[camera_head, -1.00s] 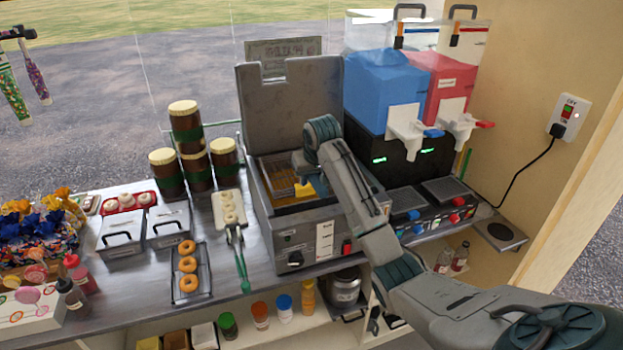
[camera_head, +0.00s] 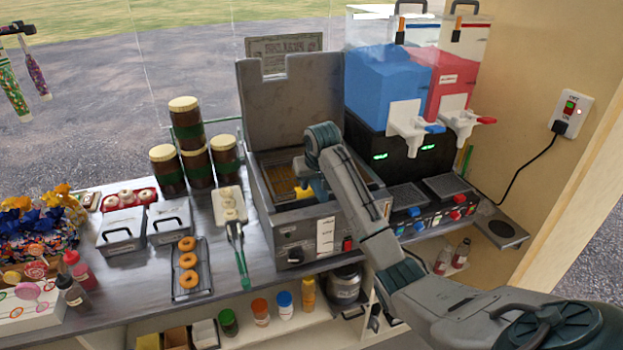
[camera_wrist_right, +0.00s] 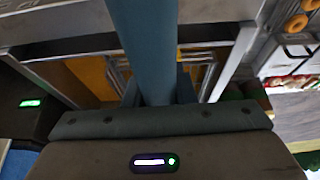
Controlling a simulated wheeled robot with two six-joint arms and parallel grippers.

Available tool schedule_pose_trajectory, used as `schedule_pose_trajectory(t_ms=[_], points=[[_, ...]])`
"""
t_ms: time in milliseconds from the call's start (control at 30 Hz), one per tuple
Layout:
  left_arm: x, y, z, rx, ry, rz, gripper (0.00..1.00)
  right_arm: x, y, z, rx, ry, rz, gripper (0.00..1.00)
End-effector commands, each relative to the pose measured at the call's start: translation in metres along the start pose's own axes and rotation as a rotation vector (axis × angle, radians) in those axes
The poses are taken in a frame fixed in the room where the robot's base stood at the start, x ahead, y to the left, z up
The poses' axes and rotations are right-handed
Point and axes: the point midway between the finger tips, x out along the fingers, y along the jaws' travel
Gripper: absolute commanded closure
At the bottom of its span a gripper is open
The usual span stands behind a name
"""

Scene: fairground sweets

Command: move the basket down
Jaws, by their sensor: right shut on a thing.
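The wire basket (camera_head: 281,181) sits in the well of the grey metal fryer (camera_head: 290,229), under the raised lid. Only part of its mesh shows in the head view. A yellow piece (camera_head: 304,192) shows beside it, below my right wrist. My right gripper (camera_head: 308,180) reaches down over the right side of the well and is shut on the basket; its fingertips and the handle are mostly hidden. In the right wrist view, the basket's wire frame (camera_wrist_right: 118,75) shows inside the well, partly behind a gripper finger. My left gripper is not in view.
Drink dispensers with a blue tank (camera_head: 385,90) and a red tank (camera_head: 447,84) stand close on the right. A rack of doughnuts (camera_head: 205,272), tongs (camera_head: 240,245) and stacked jars (camera_head: 187,122) are on the left. The raised lid (camera_head: 290,105) stands behind the well.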

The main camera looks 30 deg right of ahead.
Motion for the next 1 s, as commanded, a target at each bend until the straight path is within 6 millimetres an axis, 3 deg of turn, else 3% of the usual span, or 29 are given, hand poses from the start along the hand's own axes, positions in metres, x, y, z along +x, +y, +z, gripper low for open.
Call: schedule_pose_trajectory(t_ms=[1000], points=[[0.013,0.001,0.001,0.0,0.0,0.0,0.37,0.052,0.0,0.022,0.0,0.002,0.0,1.0]])
